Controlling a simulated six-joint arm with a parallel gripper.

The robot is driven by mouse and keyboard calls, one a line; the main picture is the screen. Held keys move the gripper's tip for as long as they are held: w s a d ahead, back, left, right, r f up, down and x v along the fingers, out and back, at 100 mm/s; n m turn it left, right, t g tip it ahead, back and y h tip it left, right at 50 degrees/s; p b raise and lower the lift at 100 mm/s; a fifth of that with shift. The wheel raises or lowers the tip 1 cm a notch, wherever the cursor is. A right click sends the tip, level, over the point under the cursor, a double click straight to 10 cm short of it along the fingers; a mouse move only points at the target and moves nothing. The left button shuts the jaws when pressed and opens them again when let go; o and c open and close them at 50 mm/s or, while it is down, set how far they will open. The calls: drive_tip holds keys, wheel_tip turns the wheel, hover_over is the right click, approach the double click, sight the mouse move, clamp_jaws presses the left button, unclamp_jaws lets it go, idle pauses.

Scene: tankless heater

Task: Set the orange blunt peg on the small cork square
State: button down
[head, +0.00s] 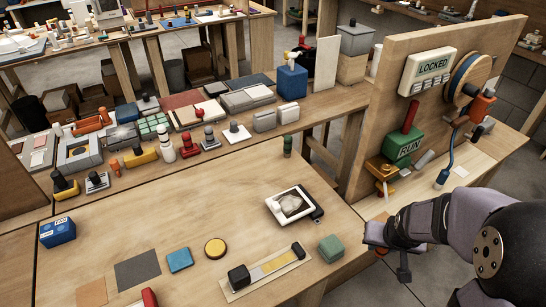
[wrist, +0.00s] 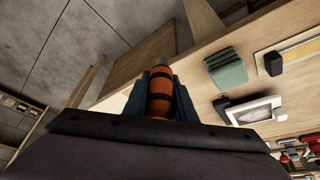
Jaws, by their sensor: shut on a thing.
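In the wrist view, the orange blunt peg (wrist: 160,92), with dark bands and a dark grey end, is held between the two blue fingers of my gripper (wrist: 161,85). My gripper (head: 376,240) is at the right in the head view, in the gap beyond the front table's right edge. I cannot clearly make out the peg there. A small tan square that looks like the cork square (head: 91,292) lies flat at the front left of the table, far left of my gripper. Nothing is seen on it.
A dark grey mat (head: 137,269), blue block (head: 179,260), yellow disc (head: 215,248), black-knobbed slider board (head: 268,271) and teal block (head: 330,248) lie between. A white framed device (head: 293,205) sits behind. An upright wooden panel (head: 410,60) with controls stands at right.

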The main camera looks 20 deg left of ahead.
drive_tip(key=shift+s+p, duration=0.8)
drive_tip(key=shift+s, duration=0.15)
drive_tip(key=shift+s+f, duration=0.15)
drive_tip(key=shift+s, duration=0.2)
drive_tip(key=shift+w+d, duration=0.1)
